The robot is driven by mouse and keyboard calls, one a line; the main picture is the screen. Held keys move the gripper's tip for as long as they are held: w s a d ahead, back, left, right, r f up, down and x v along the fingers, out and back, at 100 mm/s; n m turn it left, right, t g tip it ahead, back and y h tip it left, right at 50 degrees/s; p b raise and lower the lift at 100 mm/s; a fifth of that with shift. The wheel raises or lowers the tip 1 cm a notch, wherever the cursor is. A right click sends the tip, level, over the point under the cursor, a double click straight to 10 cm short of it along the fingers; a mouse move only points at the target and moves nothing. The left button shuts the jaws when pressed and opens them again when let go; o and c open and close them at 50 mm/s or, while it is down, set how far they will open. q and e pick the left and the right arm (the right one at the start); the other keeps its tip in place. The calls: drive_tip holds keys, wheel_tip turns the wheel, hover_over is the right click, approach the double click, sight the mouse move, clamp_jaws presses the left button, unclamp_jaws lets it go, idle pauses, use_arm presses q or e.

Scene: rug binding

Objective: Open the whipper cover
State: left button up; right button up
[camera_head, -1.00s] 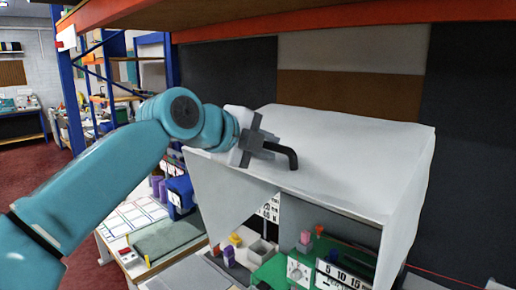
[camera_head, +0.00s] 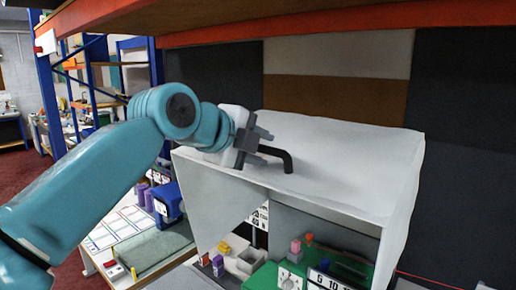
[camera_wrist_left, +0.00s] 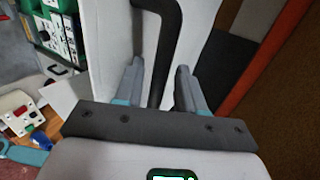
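The whipper cover (camera_head: 330,165) is a large white hood with a sloping top. Its front is open underneath, and parts inside show. A black bent handle (camera_head: 287,160) stands on its upper face near the left. My left gripper (camera_head: 262,146) reaches in from the left at this handle. In the left wrist view, the black handle (camera_wrist_left: 166,60) passes between the two grey fingers (camera_wrist_left: 158,85). The fingers are apart, with a visible gap beside the handle. The far fingertip contact is unclear. My right gripper is not in view.
Under the cover are a green block (camera_head: 262,277), a white tray (camera_head: 243,262) and small coloured pieces. A blue bin (camera_head: 168,203) and a green mat (camera_head: 155,250) lie left of it. An orange shelf edge (camera_head: 300,32) runs overhead.

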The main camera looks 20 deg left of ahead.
use_arm(q)
drive_tip(key=shift+s, duration=0.1)
drive_tip(key=shift+s+a, duration=0.1)
drive_tip(key=b+v, duration=0.1)
drive_tip(key=v, duration=1.5)
drive_tip(key=shift+s+r, duration=0.1)
drive_tip(key=shift+s, duration=0.05)
